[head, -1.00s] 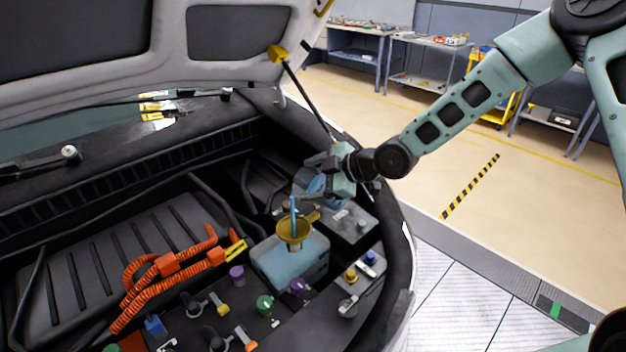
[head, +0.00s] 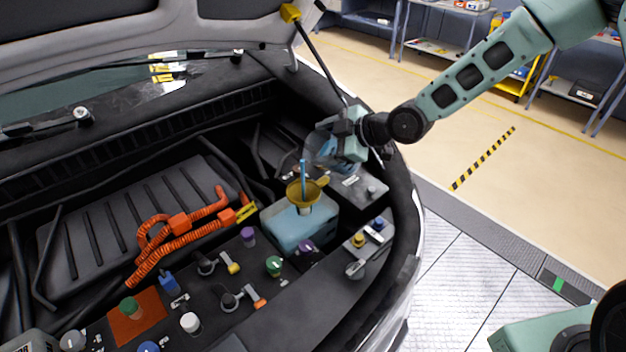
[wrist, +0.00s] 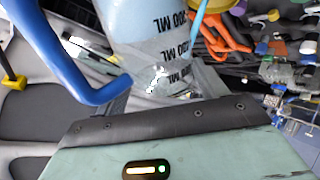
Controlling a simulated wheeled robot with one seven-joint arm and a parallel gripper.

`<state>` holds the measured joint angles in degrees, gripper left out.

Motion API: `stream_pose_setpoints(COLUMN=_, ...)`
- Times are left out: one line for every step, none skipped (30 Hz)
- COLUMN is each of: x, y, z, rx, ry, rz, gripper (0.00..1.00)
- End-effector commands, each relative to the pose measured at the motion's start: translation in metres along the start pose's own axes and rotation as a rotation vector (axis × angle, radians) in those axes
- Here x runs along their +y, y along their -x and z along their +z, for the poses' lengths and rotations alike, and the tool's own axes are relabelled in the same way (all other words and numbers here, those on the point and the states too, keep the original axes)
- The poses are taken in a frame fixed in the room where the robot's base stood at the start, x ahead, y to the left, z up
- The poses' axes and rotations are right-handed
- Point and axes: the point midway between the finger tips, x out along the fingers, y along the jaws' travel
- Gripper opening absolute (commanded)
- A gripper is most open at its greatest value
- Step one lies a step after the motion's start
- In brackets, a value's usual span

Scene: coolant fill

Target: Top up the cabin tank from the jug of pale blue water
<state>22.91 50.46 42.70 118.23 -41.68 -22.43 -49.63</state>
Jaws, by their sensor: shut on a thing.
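My gripper (head: 338,142) is shut on the clear jug (head: 320,150) and holds it tilted above the engine bay. A blue stream (head: 303,174) runs from the jug's mouth down into the yellow funnel (head: 297,191). The funnel stands in the top of the pale blue tank (head: 292,232). In the wrist view the jug (wrist: 135,22) has ML marks and pale blue water inside, and the stream (wrist: 198,18) shows beside it. A blue curved bar (wrist: 50,60), perhaps the jug's handle, shows at left. The tank's exact level is hard to tell.
The raised hood (head: 130,35) is overhead, with a prop rod (head: 320,62) behind my gripper. Orange cables (head: 185,232) lie left of the tank. Purple (head: 248,234) and green (head: 273,265) caps are in front. Open floor (head: 480,210) lies to the right.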

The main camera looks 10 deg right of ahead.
Motion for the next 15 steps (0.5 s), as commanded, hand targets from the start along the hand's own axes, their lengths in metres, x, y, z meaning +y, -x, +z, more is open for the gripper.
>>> stream_pose_setpoints(x=-0.0001, y=-0.0007, z=-0.0004, rx=-0.001, ry=0.005, rz=0.001, gripper=0.13)
stream_pose_setpoints(x=-0.0003, y=-0.0009, z=-0.0003, rx=-0.003, ry=0.007, rz=0.001, gripper=0.13)
stream_pose_setpoints(x=-0.0005, y=-0.0011, z=-0.0001, rx=-0.006, ry=0.01, rz=0.001, gripper=0.13)
stream_pose_setpoints(x=-0.0006, y=-0.0013, z=0.0001, rx=-0.009, ry=0.012, rz=0.002, gripper=0.13)
stream_pose_setpoints(x=-0.0007, y=-0.0014, z=0.0002, rx=-0.011, ry=0.014, rz=0.002, gripper=0.13)
stream_pose_setpoints(x=-0.0009, y=-0.0017, z=0.0004, rx=-0.014, ry=0.017, rz=0.002, gripper=0.13)
stream_pose_setpoints(x=-0.0012, y=-0.002, z=0.0004, rx=-0.017, ry=0.019, rz=0.002, gripper=0.13)
stream_pose_setpoints(x=-0.0014, y=-0.0022, z=0.0003, rx=-0.019, ry=0.021, rz=0.002, gripper=0.13)
stream_pose_setpoints(x=-0.0016, y=-0.0024, z=0.0001, rx=-0.022, ry=0.024, rz=0.002, gripper=0.13)
stream_pose_setpoints(x=-0.0017, y=-0.0026, z=-0.0001, rx=-0.023, ry=0.026, rz=0.002, gripper=0.13)
stream_pose_setpoints(x=-0.0017, y=-0.0026, z=-0.0003, rx=-0.025, ry=0.028, rz=0.002, gripper=0.13)
stream_pose_setpoints(x=-0.0017, y=-0.0026, z=-0.0004, rx=-0.027, ry=0.03, rz=0.003, gripper=0.13)
stream_pose_setpoints(x=-0.0017, y=-0.0026, z=-0.0005, rx=-0.028, ry=0.031, rz=0.003, gripper=0.13)
stream_pose_setpoints(x=-0.0016, y=-0.0025, z=-0.0005, rx=-0.029, ry=0.032, rz=0.003, gripper=0.13)
stream_pose_setpoints(x=-0.0016, y=-0.0024, z=-0.0005, rx=-0.03, ry=0.032, rz=0.003, gripper=0.13)
